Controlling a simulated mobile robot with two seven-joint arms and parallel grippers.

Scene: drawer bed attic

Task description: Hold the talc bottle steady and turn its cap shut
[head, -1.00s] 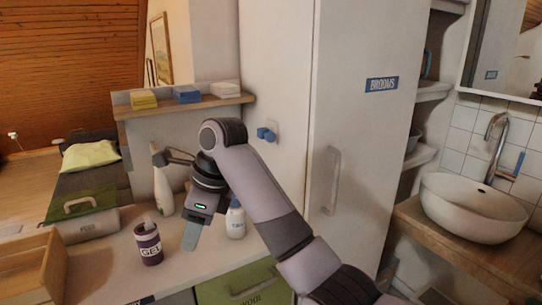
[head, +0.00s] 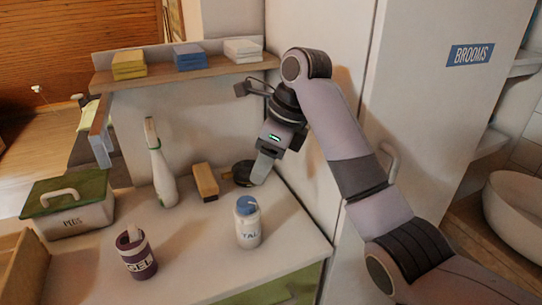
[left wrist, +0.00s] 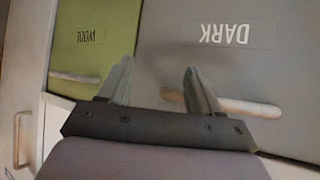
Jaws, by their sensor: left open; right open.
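The talc bottle (head: 248,228) is white and labelled, and stands upright on the counter near its front right. Its blue cap (head: 246,205) sits on top; I cannot tell how tightly it is turned. My right gripper (head: 262,168) is behind the bottle and a little to its right, apart from it, pointing down near a dark round item. It is open and holds nothing that I can see. My left gripper (left wrist: 158,85) shows only in the left wrist view, open and empty in front of drawer fronts marked WOOL (left wrist: 90,37) and DARK (left wrist: 225,35).
A purple GEL pot (head: 137,258), a white spray-like bottle (head: 162,172), a wooden block (head: 205,181) and the dark round item (head: 241,173) stand on the counter. A PEGS box (head: 75,222) is at left. A shelf (head: 215,70) with stacked blocks is behind; the BROOMS cupboard (head: 440,110) is right.

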